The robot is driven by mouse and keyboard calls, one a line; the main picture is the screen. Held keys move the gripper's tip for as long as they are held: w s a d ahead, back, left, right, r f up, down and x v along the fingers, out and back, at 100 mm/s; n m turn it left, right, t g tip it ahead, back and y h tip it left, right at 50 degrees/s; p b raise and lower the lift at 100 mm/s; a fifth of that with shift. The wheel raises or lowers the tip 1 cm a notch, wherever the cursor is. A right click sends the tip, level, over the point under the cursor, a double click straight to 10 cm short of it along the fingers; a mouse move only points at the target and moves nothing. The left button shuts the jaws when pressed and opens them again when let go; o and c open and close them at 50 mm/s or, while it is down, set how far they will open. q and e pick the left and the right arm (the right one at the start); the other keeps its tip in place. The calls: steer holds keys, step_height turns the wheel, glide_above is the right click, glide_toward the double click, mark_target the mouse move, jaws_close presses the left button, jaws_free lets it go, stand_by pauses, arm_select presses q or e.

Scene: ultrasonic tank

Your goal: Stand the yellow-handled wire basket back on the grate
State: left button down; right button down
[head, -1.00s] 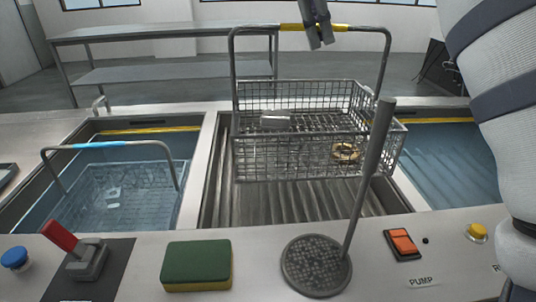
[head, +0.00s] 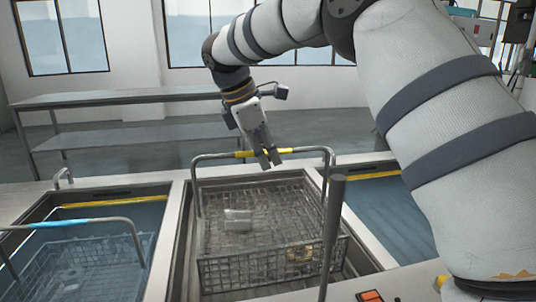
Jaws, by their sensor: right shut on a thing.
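The yellow-handled wire basket (head: 222,272) is in the middle bay, upright and roughly level. Its tall handle stands up, with a yellow grip (head: 283,151) in the middle. My right gripper (head: 268,160) reaches down from above and is shut on that yellow grip. A silvery block (head: 237,219) and a brass-coloured ring (head: 299,254) lie in the basket. The grate (head: 364,262) is mostly hidden under the basket, with a dark strip showing at the right. I cannot tell whether the basket's bottom touches it. My left gripper is not in view.
A blue-handled basket (head: 82,224) sits in the water of the left tank. Another water tank (head: 388,212) lies to the right. A grey upright rod (head: 333,225) stands in front of the basket's right side. An orange switch (head: 370,296) is at the bottom edge.

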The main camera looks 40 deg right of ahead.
steer(key=c, duration=1.7)
jaws_free()
